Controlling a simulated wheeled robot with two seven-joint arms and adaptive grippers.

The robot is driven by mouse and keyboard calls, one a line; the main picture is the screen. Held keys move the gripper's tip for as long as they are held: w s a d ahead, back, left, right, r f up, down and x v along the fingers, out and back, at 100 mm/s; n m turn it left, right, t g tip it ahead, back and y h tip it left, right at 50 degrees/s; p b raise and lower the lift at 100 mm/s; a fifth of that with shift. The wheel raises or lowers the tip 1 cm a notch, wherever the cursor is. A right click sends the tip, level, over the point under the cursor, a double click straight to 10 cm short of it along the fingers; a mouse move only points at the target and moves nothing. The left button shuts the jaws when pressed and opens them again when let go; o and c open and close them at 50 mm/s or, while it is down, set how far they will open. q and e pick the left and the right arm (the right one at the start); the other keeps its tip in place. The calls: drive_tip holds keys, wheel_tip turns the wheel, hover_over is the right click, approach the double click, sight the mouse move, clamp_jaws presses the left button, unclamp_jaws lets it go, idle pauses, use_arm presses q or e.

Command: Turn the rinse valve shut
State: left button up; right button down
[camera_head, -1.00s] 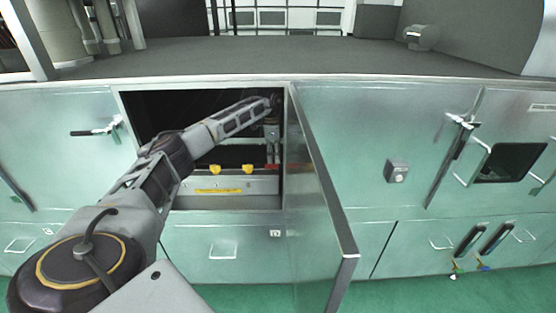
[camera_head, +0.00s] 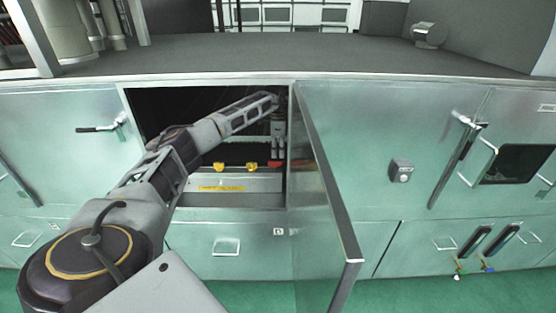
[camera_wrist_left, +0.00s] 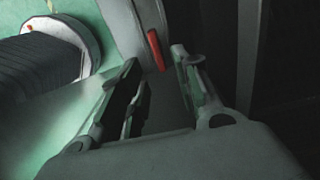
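A red lever handle (camera_wrist_left: 156,50), which looks like a valve handle, shows between and just beyond the fingertips in the left wrist view. I cannot read a label on it. In the head view a small red part (camera_head: 277,164) shows low at the right side of the open cabinet bay. My left gripper (camera_head: 278,152) reaches into the bay and points down just above that red part. In the left wrist view its two fingers (camera_wrist_left: 154,62) are apart with nothing held between them. Whether a finger touches the lever I cannot tell. My right gripper is out of view.
The open cabinet door (camera_head: 325,185) stands out close to the right of my left arm. Two yellow handles (camera_head: 219,167) (camera_head: 252,166) sit left of the red part. A ribbed dark hose (camera_wrist_left: 38,66) lies left in the wrist view. The bay's upper left is dark.

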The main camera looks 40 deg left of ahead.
sight(275, 165)
use_arm(q)
drive_tip(key=shift+f+p, duration=0.35)
drive_tip(key=shift+f, duration=2.25)
clamp_jaws()
